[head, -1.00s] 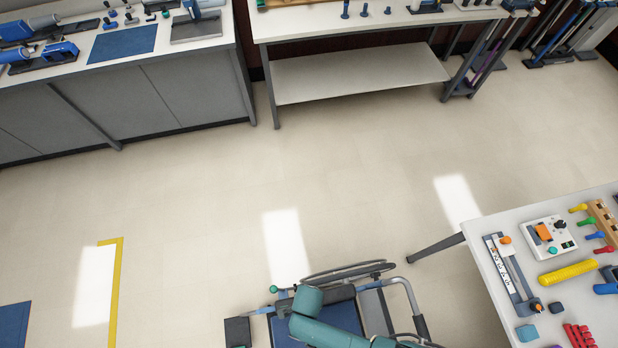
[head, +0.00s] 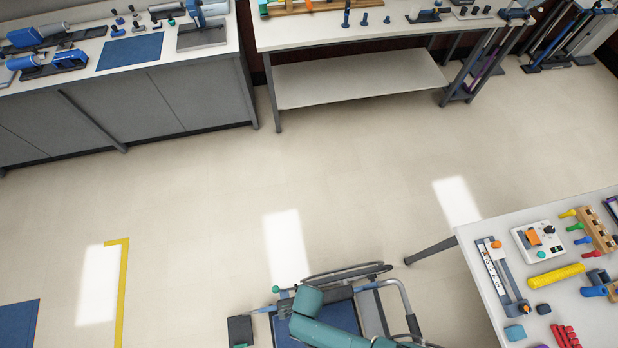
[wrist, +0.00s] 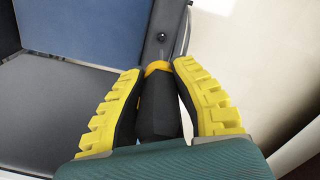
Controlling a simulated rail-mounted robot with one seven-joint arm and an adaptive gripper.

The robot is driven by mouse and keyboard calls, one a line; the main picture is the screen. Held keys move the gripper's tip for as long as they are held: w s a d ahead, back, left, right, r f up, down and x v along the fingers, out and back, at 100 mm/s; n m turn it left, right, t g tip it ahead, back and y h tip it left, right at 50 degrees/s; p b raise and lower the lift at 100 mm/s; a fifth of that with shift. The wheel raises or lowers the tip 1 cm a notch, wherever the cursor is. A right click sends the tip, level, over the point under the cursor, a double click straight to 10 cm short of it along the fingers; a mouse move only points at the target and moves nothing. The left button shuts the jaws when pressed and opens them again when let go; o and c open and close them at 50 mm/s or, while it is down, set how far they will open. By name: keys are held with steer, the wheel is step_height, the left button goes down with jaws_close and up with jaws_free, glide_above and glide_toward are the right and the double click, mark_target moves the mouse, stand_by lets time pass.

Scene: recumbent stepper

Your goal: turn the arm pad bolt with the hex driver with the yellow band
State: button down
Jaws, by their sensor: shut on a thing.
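My gripper (wrist: 158,70) has yellow ribbed fingers in the wrist view, shut on the hex driver (wrist: 158,108). The driver has a thick black handle and a yellow-orange band at its far end. Its tip is hidden or lost against the dark bar beyond. That dark bar looks like the arm pad (wrist: 166,18). A small dark round head on it, apparently the arm pad bolt (wrist: 161,36), shows just past the band. I cannot tell whether the driver touches it. In the head view the gripper and driver are not visible.
A wheelchair-like seat with a blue cushion (head: 342,316) stands under my teal arm at the bottom of the head view. A white table (head: 480,262) with tools and blocks is at right. A workbench (head: 350,78) and counter (head: 130,95) stand behind. The floor between is clear.

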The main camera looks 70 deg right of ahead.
steer(key=shift+r+p, duration=2.6)
steer(key=shift+r, duration=0.4)
steer(key=shift+r, duration=1.5)
steer(key=shift+w, duration=0.1)
